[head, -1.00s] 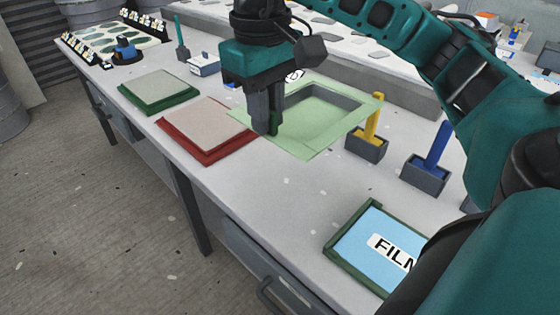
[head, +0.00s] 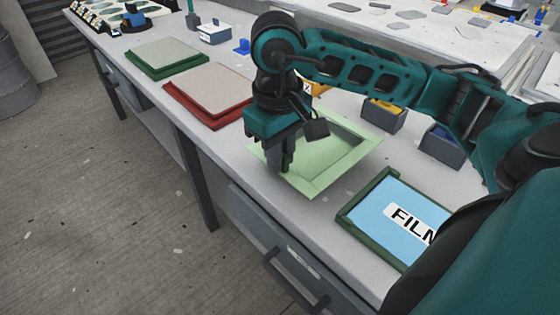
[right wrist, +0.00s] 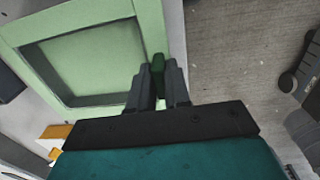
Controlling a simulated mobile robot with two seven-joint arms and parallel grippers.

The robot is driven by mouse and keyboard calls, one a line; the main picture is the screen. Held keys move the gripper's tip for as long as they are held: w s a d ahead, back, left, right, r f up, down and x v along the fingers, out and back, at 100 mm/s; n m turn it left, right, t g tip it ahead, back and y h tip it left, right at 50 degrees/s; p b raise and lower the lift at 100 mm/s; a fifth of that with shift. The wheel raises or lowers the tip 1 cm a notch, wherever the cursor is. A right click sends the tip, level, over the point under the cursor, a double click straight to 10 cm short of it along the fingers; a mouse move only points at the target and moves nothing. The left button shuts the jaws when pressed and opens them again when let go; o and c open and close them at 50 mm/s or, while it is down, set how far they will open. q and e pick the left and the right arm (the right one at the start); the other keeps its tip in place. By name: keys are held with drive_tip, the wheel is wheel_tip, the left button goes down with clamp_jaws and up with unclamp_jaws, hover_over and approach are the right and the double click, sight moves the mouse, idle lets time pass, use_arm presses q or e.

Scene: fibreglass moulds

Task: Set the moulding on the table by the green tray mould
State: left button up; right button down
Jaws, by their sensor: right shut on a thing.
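The moulding (head: 340,172) is a light green, square, shallow tray shape with a wide flat rim. My right gripper (head: 283,165) points down at its near left rim, shut on a small dark green tab there. In the right wrist view the jaws (right wrist: 158,80) pinch this tab beside the rim of the moulding (right wrist: 150,35). The moulding is over the table's front part; any gap beneath it is hard to tell. The green tray mould (head: 160,68), dark green with a pale grey top, lies farther back at the left. My left gripper is out of view.
A red mould (head: 200,112) with a pale top lies between the green one and the moulding. A green-rimmed tray (head: 362,212) with blue film is near right. Grey boxes (head: 440,146) stand behind it. Bare table (head: 285,220) shows along the front edge.

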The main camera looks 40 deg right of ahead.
drive_tip(key=shift+f, duration=1)
drive_tip(key=c, duration=1.1)
unclamp_jaws()
